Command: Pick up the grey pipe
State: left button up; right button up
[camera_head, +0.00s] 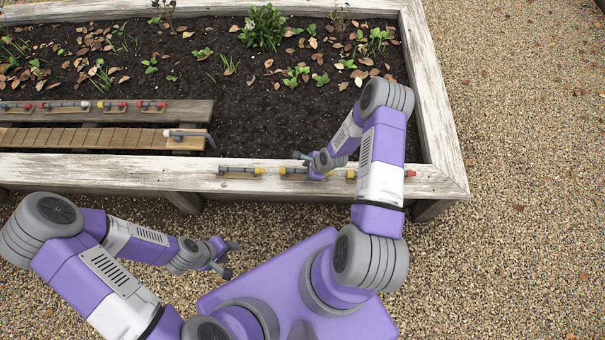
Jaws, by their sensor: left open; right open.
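Several grey pipe pieces are in view, and I cannot tell which one the task means. A grey pipe with a bent end (188,134) lies at the right end of a slatted wooden board. A short grey pipe with a yellow end (238,170) lies on the front rim of the bed. My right gripper (305,164) is open over that rim, to the right of this pipe, close to another yellow-ended piece (289,171). It partly hides that piece; contact cannot be made out. My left gripper (231,259) is open and empty over the gravel in front of the bed.
The raised bed's pale wooden rim (90,168) runs across the front. A grey plank (190,110) holds several red-ended grey pieces, behind the slatted board (85,138). A red-ended piece (410,173) shows beyond my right arm. Soil, plants and dry leaves fill the back.

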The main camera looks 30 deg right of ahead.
grip_shut()
jog(key=shift+r, duration=0.2)
